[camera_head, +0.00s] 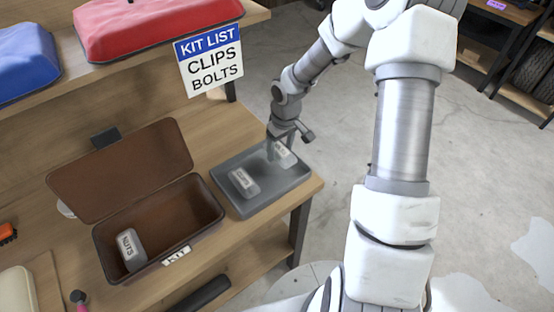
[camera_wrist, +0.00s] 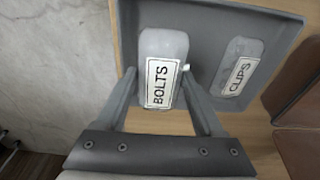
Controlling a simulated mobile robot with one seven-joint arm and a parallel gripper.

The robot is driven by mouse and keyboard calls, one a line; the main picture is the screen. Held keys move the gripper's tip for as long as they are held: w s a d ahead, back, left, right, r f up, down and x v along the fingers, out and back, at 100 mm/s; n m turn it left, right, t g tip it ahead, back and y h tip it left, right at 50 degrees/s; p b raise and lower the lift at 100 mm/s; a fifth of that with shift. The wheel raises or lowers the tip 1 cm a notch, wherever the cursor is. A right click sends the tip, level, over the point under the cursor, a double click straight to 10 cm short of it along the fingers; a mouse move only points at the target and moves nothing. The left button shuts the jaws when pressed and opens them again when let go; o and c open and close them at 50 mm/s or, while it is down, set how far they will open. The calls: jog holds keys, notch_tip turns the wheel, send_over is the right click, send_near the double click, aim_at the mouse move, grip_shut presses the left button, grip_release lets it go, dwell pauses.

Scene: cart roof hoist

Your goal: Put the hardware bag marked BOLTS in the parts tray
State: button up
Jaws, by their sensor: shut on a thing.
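The grey parts tray (camera_head: 255,208) sits on the bench near its right edge. My gripper (camera_head: 277,150) is over the tray's far right part, shut on the BOLTS bag (camera_wrist: 162,72). The wrist view shows the bag between the two fingers, its white label facing the camera. In the head view the bag (camera_head: 284,153) is partly hidden by my gripper. It is within the tray's outline; I cannot tell whether it touches the tray floor. A CLIPS bag (camera_head: 243,182) lies in the tray and also shows in the wrist view (camera_wrist: 238,68).
The open brown KIT box (camera_head: 205,226) stands left of the tray with a NUTS bag (camera_head: 129,247) inside. A KIT LIST sign (camera_head: 210,62) reads CLIPS, BOLTS. Red (camera_head: 155,28) and blue (camera_head: 25,62) bundles lie on the shelf behind.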

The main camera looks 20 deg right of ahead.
aim_at(277, 158)
jog(key=shift+w+a+f, duration=0.35)
jog(key=shift+f, duration=1.9)
jog(key=shift+f+b, duration=0.1)
jog(key=shift+b, duration=0.25)
jog(key=shift+f, duration=0.15)
jog(key=o, duration=1.4)
jog(key=shift+o, duration=0.2)
jog(key=r, duration=0.4)
jog(key=s+r+p, duration=0.1)
jog(key=r, duration=0.3)
jog(key=r+p, duration=0.1)
jog(key=r, duration=0.3)
jog(key=shift+s+d+r, duration=0.2)
jog(key=shift+s+d, duration=0.05)
jog(key=shift+d, duration=0.05)
